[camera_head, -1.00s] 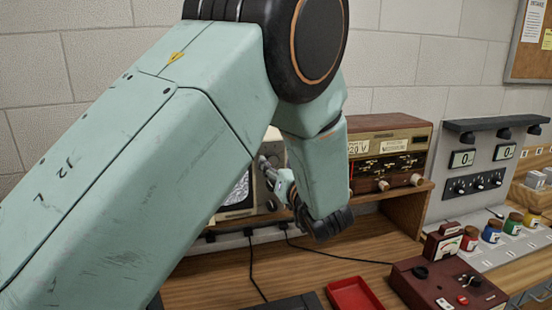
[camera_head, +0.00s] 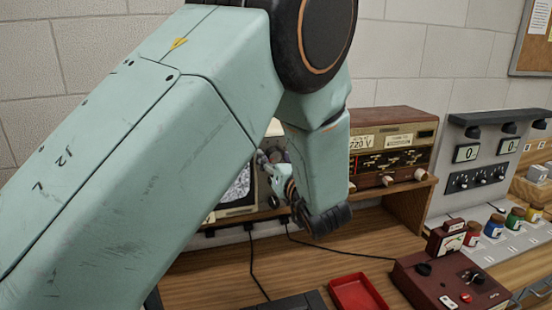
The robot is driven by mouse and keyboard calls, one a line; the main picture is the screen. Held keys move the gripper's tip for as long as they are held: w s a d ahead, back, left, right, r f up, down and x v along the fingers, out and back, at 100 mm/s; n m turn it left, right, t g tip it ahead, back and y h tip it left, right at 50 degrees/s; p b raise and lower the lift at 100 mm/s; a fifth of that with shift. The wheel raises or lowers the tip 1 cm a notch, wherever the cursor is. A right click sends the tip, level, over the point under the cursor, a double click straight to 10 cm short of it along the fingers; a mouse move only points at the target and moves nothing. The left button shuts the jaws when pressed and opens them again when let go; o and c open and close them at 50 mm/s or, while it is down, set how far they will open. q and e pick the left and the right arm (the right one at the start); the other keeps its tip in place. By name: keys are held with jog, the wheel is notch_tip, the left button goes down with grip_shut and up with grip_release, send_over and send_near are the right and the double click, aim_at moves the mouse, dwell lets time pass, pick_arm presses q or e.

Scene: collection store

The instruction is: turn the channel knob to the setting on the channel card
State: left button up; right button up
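A small television set (camera_head: 252,206) with a lit, snowy screen (camera_head: 239,187) stands at the back of the bench, mostly hidden behind my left arm. My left gripper (camera_head: 264,165) is at the right side of the television's front, by its control area. The gripper is small and partly covered by my wrist, so I cannot tell whether its fingers are open or shut, or whether they touch a knob. I cannot make out the channel knob or its setting. No channel card can be made out. My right gripper is not in view.
A wooden radio (camera_head: 393,150) with a "220 V" label stands on a shelf right of my wrist. A red tray (camera_head: 357,293) and a dark red instrument box (camera_head: 450,280) are at the front. Black cables cross the bench. A grey panel with displays (camera_head: 480,160) is at right.

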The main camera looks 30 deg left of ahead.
pick_arm(q)
jog(key=shift+w+d+r, duration=0.1)
jog(key=shift+d, duration=0.35)
jog(key=c, duration=0.3)
jog(key=shift+c, duration=0.7)
jog(key=shift+a, duration=0.25)
jog(key=c, duration=0.3)
jog(key=shift+c, duration=0.7)
jog(key=shift+d, duration=0.1)
jog(key=shift+c, duration=0.8)
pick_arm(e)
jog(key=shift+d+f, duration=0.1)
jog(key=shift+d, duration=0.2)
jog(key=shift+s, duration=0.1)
